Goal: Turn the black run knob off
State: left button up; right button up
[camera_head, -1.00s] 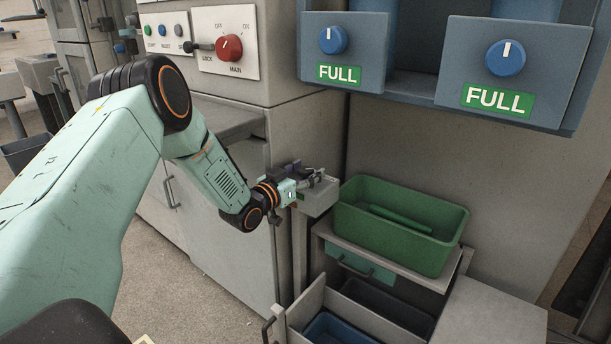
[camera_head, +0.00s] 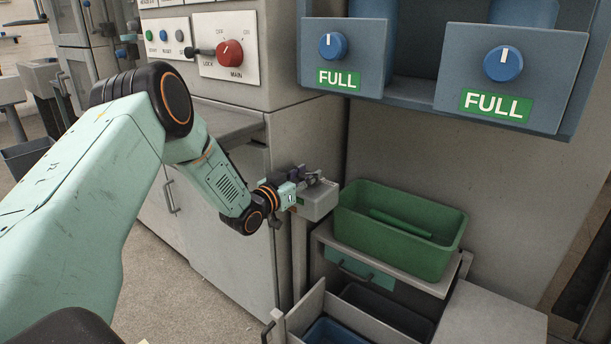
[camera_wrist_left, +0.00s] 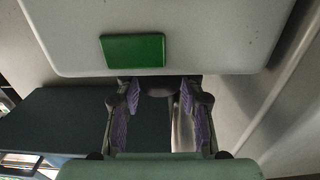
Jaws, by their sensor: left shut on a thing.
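A small grey box (camera_head: 317,201) on a post stands beside the cabinet in the head view. In the left wrist view the grey box (camera_wrist_left: 225,35) fills the top and carries a green plate (camera_wrist_left: 133,50). My left gripper (camera_head: 307,178) is at the top of the box, and its fingers are small in the head view. In the left wrist view my left gripper (camera_wrist_left: 160,97) has its purple-padded fingers on either side of the dark knob (camera_wrist_left: 158,88), shut on it. The knob's pointer and markings are hidden. My right gripper is not in view.
A green bin (camera_head: 440,253) stands on a shelf right of the box. An open drawer (camera_head: 325,300) lies below. A panel with a red main switch (camera_head: 229,53) is at the upper left, and blue dials marked FULL (camera_head: 503,64) are at the upper right.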

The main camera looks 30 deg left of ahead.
pick_arm(q)
jog(key=shift+d+n+y, duration=0.1)
jog(key=shift+n+y, duration=0.2)
jog(key=shift+y, duration=0.1)
jog(key=shift+n+y, duration=0.6)
jog(key=shift+y, duration=0.4)
jog(key=n+y, duration=0.2)
jog(key=y, duration=0.1)
jog(key=shift+g, duration=0.3)
jog(key=shift+n+g+y, duration=0.8)
jog(key=shift+n+y, duration=0.35)
jog(key=shift+y, duration=0.45)
jog(key=shift+n+g+y, duration=0.8)
jog(key=shift+n+y, duration=0.35)
jog(key=shift+y, duration=0.45)
jog(key=shift+n+g+y, duration=0.3)
jog(key=shift+y, duration=0.1)
jog(key=o, duration=1.2)
